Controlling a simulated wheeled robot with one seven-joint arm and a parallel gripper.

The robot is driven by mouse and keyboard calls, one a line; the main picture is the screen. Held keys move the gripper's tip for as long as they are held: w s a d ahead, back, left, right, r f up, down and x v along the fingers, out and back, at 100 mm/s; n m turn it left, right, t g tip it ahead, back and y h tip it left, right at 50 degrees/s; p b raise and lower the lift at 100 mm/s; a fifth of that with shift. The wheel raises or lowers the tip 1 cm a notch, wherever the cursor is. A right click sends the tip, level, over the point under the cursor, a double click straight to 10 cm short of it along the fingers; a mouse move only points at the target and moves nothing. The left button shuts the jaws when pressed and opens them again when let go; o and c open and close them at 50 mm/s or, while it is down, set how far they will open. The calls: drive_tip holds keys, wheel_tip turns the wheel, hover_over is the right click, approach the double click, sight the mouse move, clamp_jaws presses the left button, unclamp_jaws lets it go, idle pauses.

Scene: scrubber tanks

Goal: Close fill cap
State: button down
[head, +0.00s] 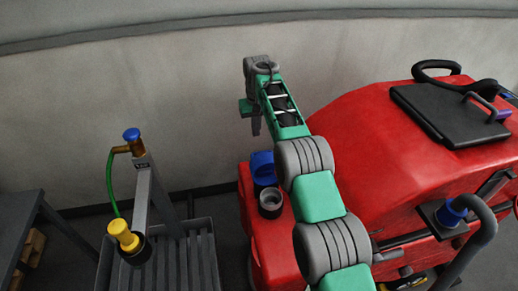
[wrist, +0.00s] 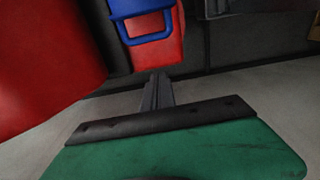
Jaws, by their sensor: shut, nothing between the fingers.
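The blue fill cap (head: 262,167) stands raised on the red scrubber tank, behind the grey round fill neck (head: 270,202). The neck's mouth is uncovered. In the wrist view the blue cap (wrist: 146,27), with its loop-shaped handle, shows at the top, on the tank's red face. My gripper (head: 256,130) is above and behind the cap in the head view, fingers pointing down, apart from it. In the wrist view my gripper (wrist: 158,76) is shut and empty, its tips below the cap's loop in the picture. Contact is not visible.
The red scrubber body (head: 360,130) with a black lid (head: 445,108) fills the right. A grey rack (head: 198,255) with a yellow-ended green hose (head: 110,180) stands at the left. A concrete wall (head: 120,100) runs behind. Some floor shows between rack and scrubber.

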sight(264, 167)
drive_tip(key=s+f+p, duration=0.2)
drive_tip(key=s+f, duration=0.1)
drive_tip(key=f, duration=0.2)
drive_tip(key=shift+s+d, duration=0.25)
drive_tip(key=shift+d, duration=0.15)
drive_tip(key=shift+d+b, duration=0.15)
drive_tip(key=shift+b, duration=0.35)
